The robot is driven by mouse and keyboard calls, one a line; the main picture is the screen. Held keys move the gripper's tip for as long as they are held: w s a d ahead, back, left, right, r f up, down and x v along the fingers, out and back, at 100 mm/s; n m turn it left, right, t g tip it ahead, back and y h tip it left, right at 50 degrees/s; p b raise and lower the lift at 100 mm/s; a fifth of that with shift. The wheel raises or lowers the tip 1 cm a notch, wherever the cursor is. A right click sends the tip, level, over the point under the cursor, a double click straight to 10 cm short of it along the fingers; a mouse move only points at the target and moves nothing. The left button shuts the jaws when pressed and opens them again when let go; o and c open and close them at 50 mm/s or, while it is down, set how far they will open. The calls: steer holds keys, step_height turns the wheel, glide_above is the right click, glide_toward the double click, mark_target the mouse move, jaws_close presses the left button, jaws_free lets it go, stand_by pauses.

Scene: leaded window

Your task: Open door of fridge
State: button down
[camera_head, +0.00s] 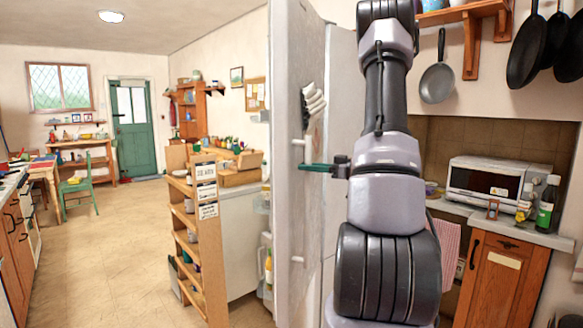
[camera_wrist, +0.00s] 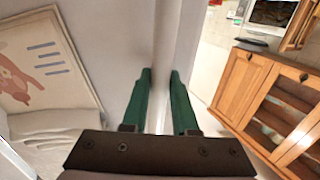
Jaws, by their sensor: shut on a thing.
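The white fridge door (camera_head: 290,60) stands open, seen nearly edge-on in the middle of the head view. Shelves with bottles (camera_head: 267,265) show along its left side. A pale upright handle (camera_head: 297,225) runs along the door's right face. My gripper (camera_head: 312,167) reaches in from the right at the handle's upper part. In the wrist view its green fingers (camera_wrist: 160,105) stand on both sides of a pale upright bar, shut on the handle. The exact contact is partly hidden. My arm covers much of the fridge's body behind.
A wooden shelf unit (camera_head: 205,240) stands left of the door, with open floor (camera_head: 105,260) further left. On the right are a counter with a microwave (camera_head: 497,182) and a wooden cabinet (camera_head: 503,285). Pans (camera_head: 437,82) hang above.

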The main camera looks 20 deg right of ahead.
steer(key=shift+n+g+y, duration=0.6)
steer(key=shift+g+y, duration=0.1)
steer(key=shift+w+d+v, duration=0.1)
steer(key=shift+w+v, duration=0.05)
steer(key=shift+v, duration=0.65)
steer(key=shift+w+d+v, duration=0.1)
steer(key=shift+v, duration=0.65)
steer(key=shift+w+d+v, duration=0.15)
steer(key=shift+v, duration=0.65)
steer(key=shift+r, duration=0.1)
steer(key=c, duration=0.7)
jaws_free()
steer(key=shift+a, duration=0.1)
steer(key=v, duration=1.1)
